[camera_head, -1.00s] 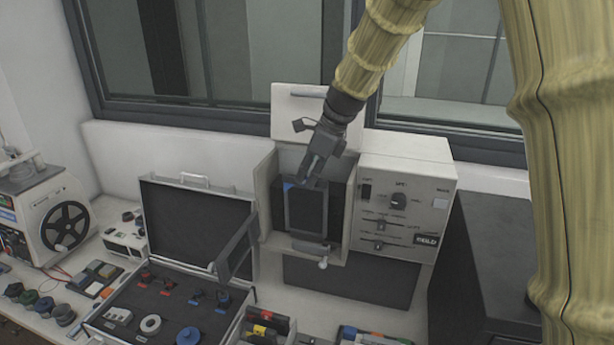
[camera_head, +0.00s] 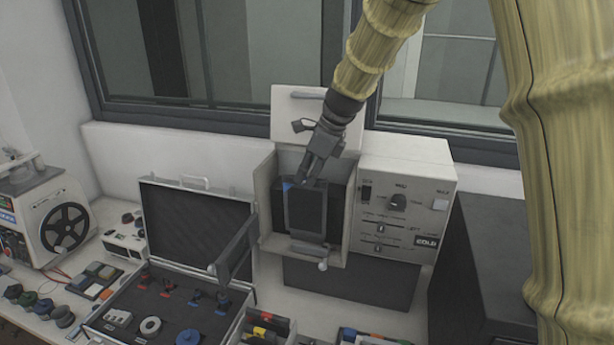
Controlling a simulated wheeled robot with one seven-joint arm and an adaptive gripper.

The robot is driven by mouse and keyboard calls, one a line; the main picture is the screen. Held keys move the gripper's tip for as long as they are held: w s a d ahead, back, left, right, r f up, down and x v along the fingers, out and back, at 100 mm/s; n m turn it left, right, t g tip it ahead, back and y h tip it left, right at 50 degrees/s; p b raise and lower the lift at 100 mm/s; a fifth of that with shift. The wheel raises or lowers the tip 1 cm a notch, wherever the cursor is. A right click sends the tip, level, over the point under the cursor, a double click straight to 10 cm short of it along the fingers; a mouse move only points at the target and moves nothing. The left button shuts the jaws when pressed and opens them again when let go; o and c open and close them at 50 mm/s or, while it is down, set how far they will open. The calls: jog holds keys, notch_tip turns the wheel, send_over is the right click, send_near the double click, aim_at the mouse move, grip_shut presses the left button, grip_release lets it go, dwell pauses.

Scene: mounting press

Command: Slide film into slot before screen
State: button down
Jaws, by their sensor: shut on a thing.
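My gripper (camera_head: 308,178) reaches down from the upper right into the open-fronted cavity of the white press (camera_head: 405,165). It is shut on the top edge of a dark rectangular sheet in a grey frame, the film (camera_head: 306,212), with a blue patch at its upper left corner. The film stands upright in the cavity, in front of a dark panel, the screen (camera_head: 338,205). I cannot tell whether its lower edge sits in a slot. The slot itself is hidden.
The press lid (camera_head: 315,112) stands raised behind my gripper. A handled ledge (camera_head: 308,250) is at the cavity's front. A dark bracket (camera_head: 235,250) stands to the left, by an open case (camera_head: 195,225). A dark cabinet (camera_head: 490,260) is at right.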

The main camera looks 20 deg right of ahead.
jog(key=shift+w+d, duration=0.75)
jog(key=shift+w, duration=0.3)
jog(key=shift+f, duration=0.2)
dwell(0.4)
jog(key=shift+f, duration=0.75)
jog(key=shift+s+f, duration=0.1)
jog(key=shift+f, duration=0.1)
jog(key=shift+f, duration=0.85)
jog(key=c, duration=1.4)
grip_release()
jog(key=shift+o, duration=0.2)
